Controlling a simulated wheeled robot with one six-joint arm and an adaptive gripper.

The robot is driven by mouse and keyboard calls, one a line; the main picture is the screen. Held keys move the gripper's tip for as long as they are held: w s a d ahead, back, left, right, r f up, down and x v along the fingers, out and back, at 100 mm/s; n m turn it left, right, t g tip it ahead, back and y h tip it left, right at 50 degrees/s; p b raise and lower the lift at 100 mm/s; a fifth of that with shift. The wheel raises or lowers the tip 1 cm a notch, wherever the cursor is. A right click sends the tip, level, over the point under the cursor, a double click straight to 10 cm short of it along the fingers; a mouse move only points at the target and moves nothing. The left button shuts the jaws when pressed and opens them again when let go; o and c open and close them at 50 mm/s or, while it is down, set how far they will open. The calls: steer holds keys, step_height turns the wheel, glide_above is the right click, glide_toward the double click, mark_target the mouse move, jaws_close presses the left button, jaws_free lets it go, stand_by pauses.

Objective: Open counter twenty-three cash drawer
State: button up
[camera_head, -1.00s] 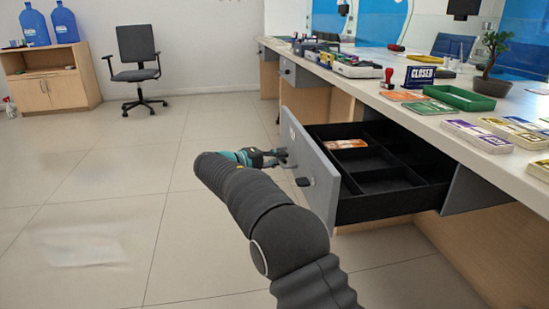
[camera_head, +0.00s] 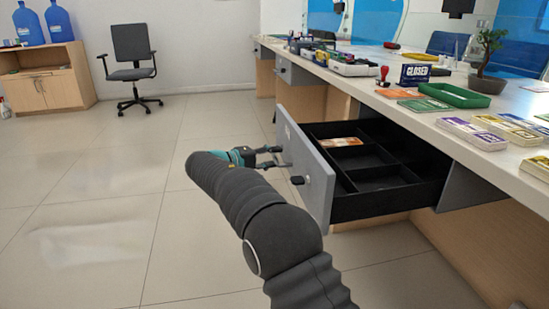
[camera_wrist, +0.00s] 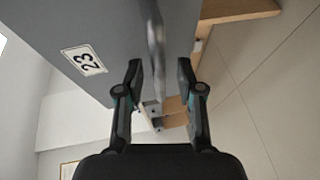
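The grey cash drawer (camera_head: 322,188) stands pulled well out from under the counter, showing its black compartments. Orange banknotes (camera_head: 341,142) lie in one compartment. In the wrist view, the drawer front (camera_wrist: 125,25) carries a white label reading 23 (camera_wrist: 84,61). Its bar handle (camera_wrist: 156,40) shows beyond my fingertips, in line with the gap between them. My gripper (camera_head: 268,157) is just left of the drawer front in the head view. In the wrist view, my gripper's fingers (camera_wrist: 160,75) are apart with nothing held between them.
The counter top (camera_head: 437,124) holds a green tray (camera_head: 454,96), banknote stacks (camera_head: 474,133), a closed sign (camera_head: 415,75) and a potted bonsai (camera_head: 488,62). Another closed drawer (camera_head: 283,70) is farther back. An office chair (camera_head: 131,65) stands far off. The floor to the left is clear.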

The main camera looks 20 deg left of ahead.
steer(key=v, duration=1.1)
